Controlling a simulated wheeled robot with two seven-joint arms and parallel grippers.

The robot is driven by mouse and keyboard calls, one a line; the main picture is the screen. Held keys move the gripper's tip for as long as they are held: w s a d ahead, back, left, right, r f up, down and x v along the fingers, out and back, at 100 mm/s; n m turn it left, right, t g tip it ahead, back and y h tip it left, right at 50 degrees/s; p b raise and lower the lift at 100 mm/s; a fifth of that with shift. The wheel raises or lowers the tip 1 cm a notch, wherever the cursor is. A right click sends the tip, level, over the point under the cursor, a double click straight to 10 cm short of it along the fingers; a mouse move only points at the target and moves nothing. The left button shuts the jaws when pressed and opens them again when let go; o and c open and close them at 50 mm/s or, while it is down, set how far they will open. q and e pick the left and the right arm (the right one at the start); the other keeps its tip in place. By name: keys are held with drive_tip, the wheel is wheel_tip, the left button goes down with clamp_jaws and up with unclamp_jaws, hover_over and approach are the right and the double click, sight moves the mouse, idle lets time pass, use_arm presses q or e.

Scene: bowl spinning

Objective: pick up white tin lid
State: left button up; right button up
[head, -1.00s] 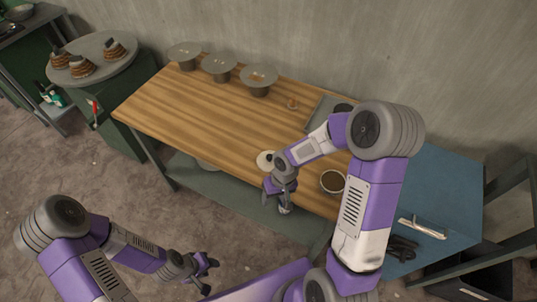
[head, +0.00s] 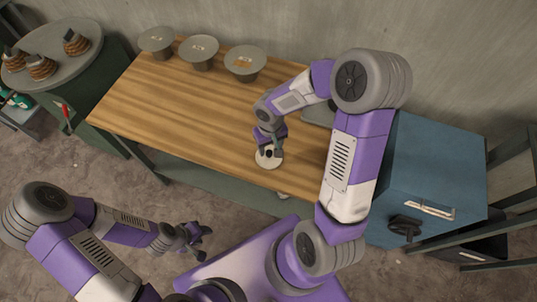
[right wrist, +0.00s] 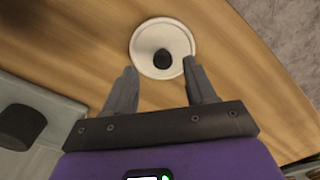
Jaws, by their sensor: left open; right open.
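The white tin lid (head: 265,164) lies flat on the wooden table (head: 185,100) close to its front edge. It is a round white disc with a black knob (right wrist: 162,59) in the middle. My right gripper (head: 270,148) is open above the lid, partly covering it in the head view. In the right wrist view the fingers of my right gripper (right wrist: 161,68) point at the white tin lid (right wrist: 147,42); the knob lies between and just beyond the fingertips, with nothing held. My left gripper (head: 198,240) is open and empty, low in front of the table.
Three grey stands (head: 199,50) line the table's back left. A round side table (head: 60,38) with brown desserts stands at the far left. A blue cabinet (head: 432,165) adjoins the right. A dark round object (right wrist: 20,126) sits left in the wrist view. The table's middle is clear.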

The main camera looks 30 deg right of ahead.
sight(269, 152)
wheel_tip(269, 152, down, 3)
drive_tip(key=shift+w+a+f+b, duration=0.1)
drive_tip(key=shift+a+f+b, duration=0.1)
drive_tip(key=shift+b, duration=0.1)
drive_tip(key=shift+c, duration=0.3)
clamp_jaws()
